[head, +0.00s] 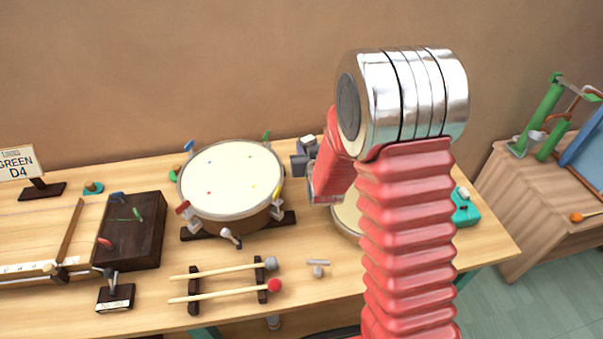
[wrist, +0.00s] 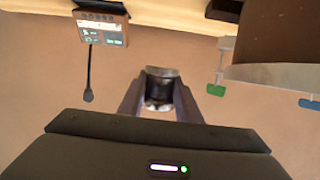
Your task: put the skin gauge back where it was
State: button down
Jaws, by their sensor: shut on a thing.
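My gripper (wrist: 160,100) is shut on a small silvery, dark-fronted thing (wrist: 160,88), which I take to be the skin gauge. The fingers hold it from both sides, in front of the plain wall. In the head view my gripper (head: 302,163) is in the air just right of the big drum (head: 232,178), beyond the table's middle. A small pale-topped shape (head: 308,141) shows by the fingers there, too small to name for certain. My arm hides much of the table behind it.
A display box (wrist: 101,28) with a dark stalk stands at the table's back edge. A second drum (head: 347,217) is partly hidden by my arm. Two mallets (head: 222,271) lie on a rack in front. A small grey piece (head: 317,268) lies right of them. A dark wooden box (head: 133,231) stands left.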

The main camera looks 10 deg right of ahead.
aim_at(304, 138)
jog(key=w, duration=0.4)
jog(key=shift+w+a, duration=0.1)
jog(key=shift+w, duration=0.25)
jog(key=shift+f, duration=0.2)
jog(key=shift+f, duration=2.8)
jog(key=shift+f, duration=2.05)
jog(key=shift+s+f, duration=0.15)
jog(key=shift+f, duration=0.5)
jog(key=c, duration=1.3)
grip_release()
jog(key=shift+f, duration=0.15)
